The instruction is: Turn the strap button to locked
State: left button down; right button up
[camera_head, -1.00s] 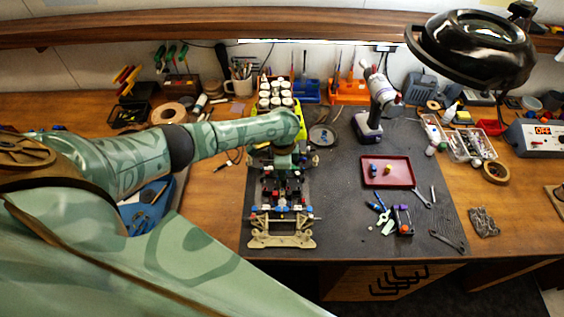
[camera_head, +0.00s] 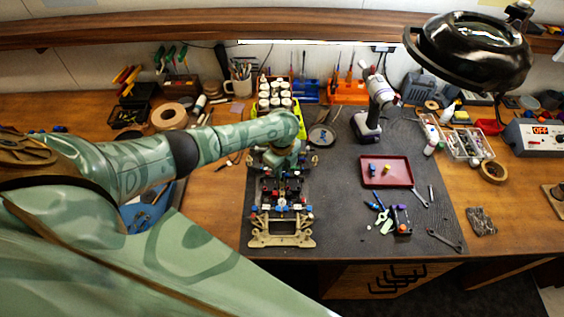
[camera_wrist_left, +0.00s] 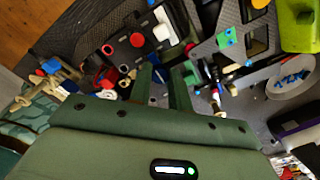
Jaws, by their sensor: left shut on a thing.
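The RC racecar chassis (camera_head: 283,228) stands on the dark mat, with a tan bumper at its near end. My left gripper (camera_head: 278,166) reaches down over the car's far half, its wrist covering that part from the head view. In the left wrist view the two fingers of the gripper (camera_wrist_left: 161,72) stand a little apart, closed on a small part of the car among dark fittings. That part is mostly hidden by the fingers, and I cannot make out the strap button or its setting. A red round piece (camera_wrist_left: 137,40) on a black block shows just beyond the fingertips. My right gripper is not in view.
A red tray (camera_head: 400,182) with small bottles lies right of the car, with wrenches and small tools around it. A cordless driver (camera_head: 368,124) and a yellow rack of white-capped bottles stand behind. A magnifier lamp (camera_head: 470,48) overhangs the back right. Bare mat lies right of the car.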

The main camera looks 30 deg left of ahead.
pick_arm(q)
jog(key=shift+m, duration=0.3)
jog(key=c, duration=1.6)
grip_release()
notch_tip(320, 180, up, 16)
jog(key=p, duration=0.4)
jog(key=shift+r+p, duration=0.2)
jog(key=shift+p, duration=0.2)
jog(key=shift+f, duration=0.1)
